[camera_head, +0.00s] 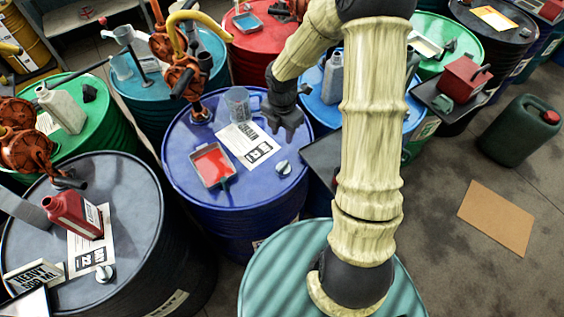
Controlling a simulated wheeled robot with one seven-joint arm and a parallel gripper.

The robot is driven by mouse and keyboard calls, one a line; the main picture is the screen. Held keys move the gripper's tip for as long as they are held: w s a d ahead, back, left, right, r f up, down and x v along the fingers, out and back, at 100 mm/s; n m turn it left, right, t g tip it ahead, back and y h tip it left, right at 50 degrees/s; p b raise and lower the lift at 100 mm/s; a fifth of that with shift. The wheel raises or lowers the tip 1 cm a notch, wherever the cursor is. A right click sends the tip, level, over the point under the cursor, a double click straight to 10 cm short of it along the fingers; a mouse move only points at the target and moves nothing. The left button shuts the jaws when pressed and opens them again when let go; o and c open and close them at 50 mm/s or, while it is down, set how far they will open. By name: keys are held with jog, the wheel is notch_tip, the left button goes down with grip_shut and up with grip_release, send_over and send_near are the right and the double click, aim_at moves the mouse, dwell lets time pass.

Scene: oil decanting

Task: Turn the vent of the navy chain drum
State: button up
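The navy blue drum (187,158) stands in the middle of the view, upright. On its lid, near the front right, is a small round grey-white vent cap (283,168). My gripper (286,130) hangs over the right part of the lid, fingers pointing down, just behind the cap in the picture. The fingers look spread and hold nothing that I can see. The gripper appears apart from the cap. Whether the fingers touch the lid is hard to tell.
The lid also bears a red-filled tray (213,165), a white label sheet (247,148), a clear jug (238,104) and an orange pump (183,75). A black drum (135,220) with its own cap (105,273) stands at left. A dark shelf (322,160) adjoins at right.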

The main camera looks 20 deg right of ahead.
aim_at(282, 166)
jog(key=shift+f, duration=0.1)
notch_tip(282, 166, down, 17)
jog(key=p, duration=0.2)
jog(key=shift+f+p, duration=0.15)
jog(key=shift+p, duration=0.25)
dwell(0.4)
grip_shut()
